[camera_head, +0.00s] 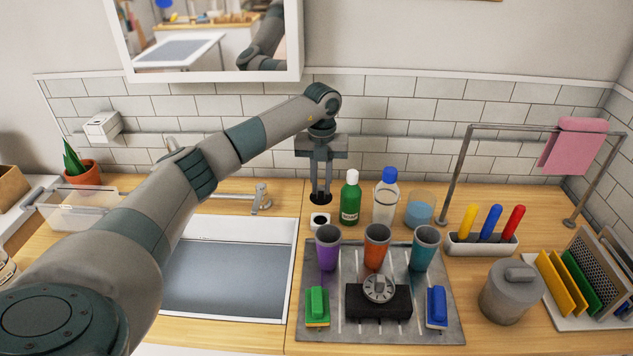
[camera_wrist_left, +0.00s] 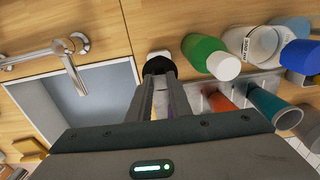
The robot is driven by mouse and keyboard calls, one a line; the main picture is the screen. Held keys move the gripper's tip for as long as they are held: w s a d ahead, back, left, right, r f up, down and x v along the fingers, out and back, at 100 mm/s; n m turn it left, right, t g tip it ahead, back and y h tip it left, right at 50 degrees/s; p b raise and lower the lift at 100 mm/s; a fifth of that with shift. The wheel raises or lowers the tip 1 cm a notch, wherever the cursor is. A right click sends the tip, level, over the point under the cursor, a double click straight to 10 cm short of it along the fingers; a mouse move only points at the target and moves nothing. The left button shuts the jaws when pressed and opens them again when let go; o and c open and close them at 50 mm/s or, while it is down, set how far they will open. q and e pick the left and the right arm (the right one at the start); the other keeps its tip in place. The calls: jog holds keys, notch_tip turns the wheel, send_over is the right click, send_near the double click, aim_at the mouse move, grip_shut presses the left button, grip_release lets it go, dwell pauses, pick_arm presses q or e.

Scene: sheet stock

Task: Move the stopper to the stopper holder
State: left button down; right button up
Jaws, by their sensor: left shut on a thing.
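My left gripper (camera_head: 320,192) points down over the counter behind the drying mat, to the right of the sink. It is shut on the stopper, a dark round piece at the fingertips (camera_head: 320,199); in the left wrist view the black stopper (camera_wrist_left: 160,68) sits between the finger ends. The stopper holder, a small white block with a dark round opening (camera_head: 319,221), stands just in front of the stopper in the head view. In the left wrist view the white holder (camera_wrist_left: 158,54) shows partly behind the stopper. Their height gap is hard to tell. My right gripper is not in view.
A green bottle (camera_head: 350,199) and a blue-capped bottle (camera_head: 386,200) stand close right of the gripper. Purple (camera_head: 328,252), orange and teal cups stand on the mat (camera_head: 430,335) in front. The sink (camera_head: 225,270) and tap (camera_head: 261,200) lie left.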

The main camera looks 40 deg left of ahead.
aim_at(321, 198)
pick_arm(q)
jog(key=shift+r, duration=0.1)
jog(key=shift+s+r, duration=0.3)
jog(key=shift+s, duration=0.1)
jog(key=shift+w+d+f, duration=0.1)
jog(key=shift+w+f, duration=0.15)
jog(key=shift+s+f, duration=0.15)
jog(key=shift+f, duration=0.1)
jog(key=shift+f+b, duration=1.85)
jog(key=shift+f, duration=0.8)
jog(key=shift+f+b, duration=0.65)
jog(key=shift+f, duration=0.4)
dwell(1.7)
jog(key=shift+f, duration=0.4)
dwell(1.2)
